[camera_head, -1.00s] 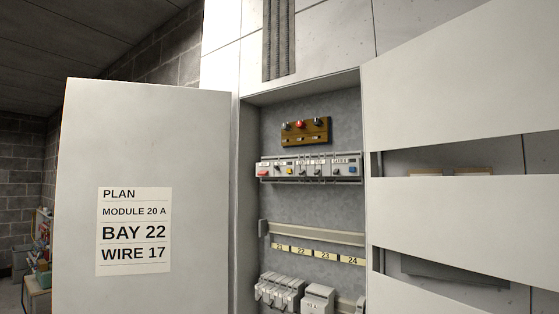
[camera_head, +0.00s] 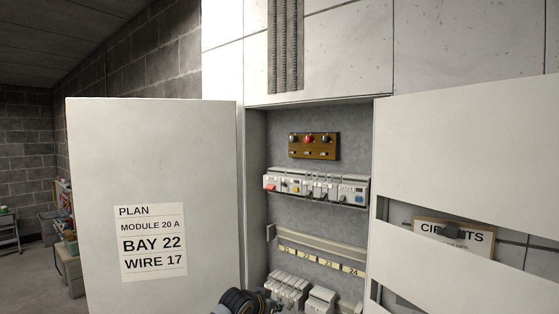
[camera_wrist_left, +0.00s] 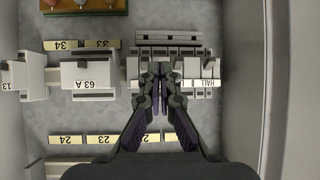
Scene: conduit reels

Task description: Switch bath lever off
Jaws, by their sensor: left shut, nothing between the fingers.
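A lower row of white breakers (camera_head: 287,288) sits in the open cabinet, beside a 63 A module (camera_head: 318,299). In the left wrist view, which is upside down, the breakers (camera_wrist_left: 207,70) are at centre right and the 63 A module (camera_wrist_left: 90,76) is at left. One breaker label reads HALL. I cannot read a bath label; the fingers cover part of the row. My left gripper (camera_wrist_left: 160,70) is shut and empty, its tips in front of the breakers; contact is unclear. Its dark wrist shows at the bottom of the head view. My right gripper is not in view.
The open left door (camera_head: 150,180) carries a plan sheet (camera_head: 152,242). An upper breaker row (camera_head: 315,187) and a brown panel with knobs (camera_head: 314,146) sit higher. White panels stand at right, with a partly hidden CIRCUITS sign (camera_head: 425,229) between them. Cabinet walls flank the row.

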